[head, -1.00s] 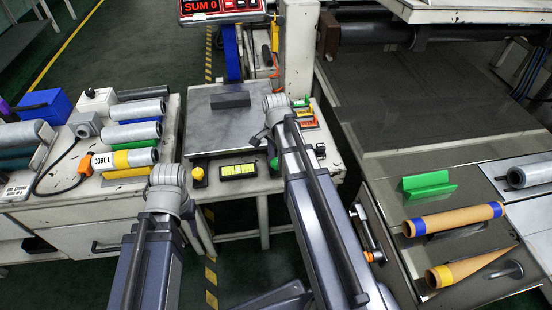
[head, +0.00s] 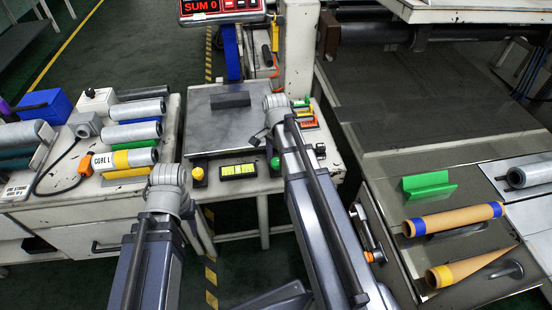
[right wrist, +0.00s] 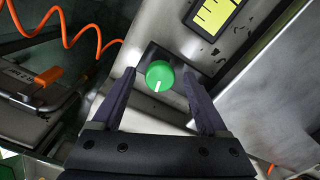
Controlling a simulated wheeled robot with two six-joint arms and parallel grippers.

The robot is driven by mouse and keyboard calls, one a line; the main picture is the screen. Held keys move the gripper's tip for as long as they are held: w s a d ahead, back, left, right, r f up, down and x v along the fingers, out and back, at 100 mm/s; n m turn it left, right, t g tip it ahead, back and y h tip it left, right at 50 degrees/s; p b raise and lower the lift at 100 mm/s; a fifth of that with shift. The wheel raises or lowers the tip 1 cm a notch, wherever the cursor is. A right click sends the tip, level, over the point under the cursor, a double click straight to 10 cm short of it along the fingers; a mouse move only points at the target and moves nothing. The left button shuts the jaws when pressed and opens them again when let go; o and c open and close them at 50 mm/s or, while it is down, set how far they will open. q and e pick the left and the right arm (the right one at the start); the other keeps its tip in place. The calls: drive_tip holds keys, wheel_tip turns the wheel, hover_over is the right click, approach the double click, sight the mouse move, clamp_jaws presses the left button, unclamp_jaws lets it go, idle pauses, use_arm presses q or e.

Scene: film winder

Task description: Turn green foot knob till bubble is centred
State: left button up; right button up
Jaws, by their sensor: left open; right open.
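The green foot knob (right wrist: 160,75) is round with a white mark pointing down in the right wrist view. It also shows in the head view (head: 275,163) at the front of the plate. My right gripper (right wrist: 161,77) is open with a finger on each side of the knob; gaps show between the fingers and it. The yellow level window (right wrist: 214,16) with black ticks is cut by the picture's top edge; it also shows in the head view (head: 238,170). I cannot make out the bubble. My left gripper (head: 166,178) is open, low at left, its fingertips not clearly visible.
A yellow knob (head: 198,174) stands left of the level window. A grey plate (head: 210,130) carries a dark block (head: 230,100). Rolls lie on the left bench; a green block (head: 427,185) and tan cores (head: 455,218) lie on the right. An orange coiled cord (right wrist: 75,35) runs near my right gripper.

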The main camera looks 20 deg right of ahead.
sight(276, 162)
drive_tip(key=shift+r, duration=0.1)
wheel_tip(276, 162, up, 8)
drive_tip(key=p, duration=0.8)
drive_tip(key=shift+f, duration=0.2)
drive_tip(key=s+a+r+n+p, duration=0.6)
drive_tip(key=a+r+n+p, duration=0.3)
drive_tip(key=a, duration=0.1)
drive_tip(key=s+a+r+n+h+p, duration=0.1)
drive_tip(key=s+a+r+n+p, duration=0.6)
drive_tip(key=a+r+n+p, duration=0.3)
drive_tip(key=shift+s+a, duration=0.15)
drive_tip(key=shift+a, duration=0.45)
